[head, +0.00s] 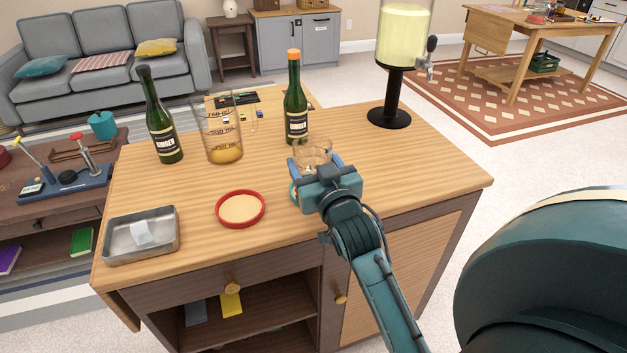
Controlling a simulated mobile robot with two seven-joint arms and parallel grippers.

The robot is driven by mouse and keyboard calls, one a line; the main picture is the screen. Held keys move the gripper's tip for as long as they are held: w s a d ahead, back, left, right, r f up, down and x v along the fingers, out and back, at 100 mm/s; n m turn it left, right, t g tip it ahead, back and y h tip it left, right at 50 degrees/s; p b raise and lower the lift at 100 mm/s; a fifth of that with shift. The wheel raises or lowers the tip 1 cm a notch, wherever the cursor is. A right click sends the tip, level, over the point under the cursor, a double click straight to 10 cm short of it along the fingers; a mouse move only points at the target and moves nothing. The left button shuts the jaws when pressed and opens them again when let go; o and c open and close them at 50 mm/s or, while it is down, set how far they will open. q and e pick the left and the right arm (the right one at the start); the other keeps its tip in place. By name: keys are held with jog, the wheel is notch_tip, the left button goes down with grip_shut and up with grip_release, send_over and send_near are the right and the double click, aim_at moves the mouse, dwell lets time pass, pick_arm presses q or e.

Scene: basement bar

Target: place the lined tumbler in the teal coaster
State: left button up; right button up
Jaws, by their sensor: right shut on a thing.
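The lined tumbler (313,150) is a clear glass on the right half of the wooden bar top. My right gripper (315,164) is shut on it, with one blue finger on each side. The gripper body covers the tumbler's lower part. A thin teal edge (293,194), apparently the teal coaster, shows just left of the gripper; the rest is hidden behind the gripper. I cannot tell whether the tumbler's base is above, on or inside the coaster. My left gripper is not in view.
A red-rimmed coaster (241,209) lies left of my gripper, and a metal tray (140,235) sits at the front left. Behind stand a ginger bottle (296,112), a measuring beaker (222,130), another bottle (160,120) and a drink dispenser (390,105). The counter's right side is clear.

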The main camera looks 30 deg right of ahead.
jog(key=shift+f, duration=1.6)
jog(key=shift+f+b, duration=0.15)
jog(key=shift+b, duration=0.15)
jog(key=o, duration=1.2)
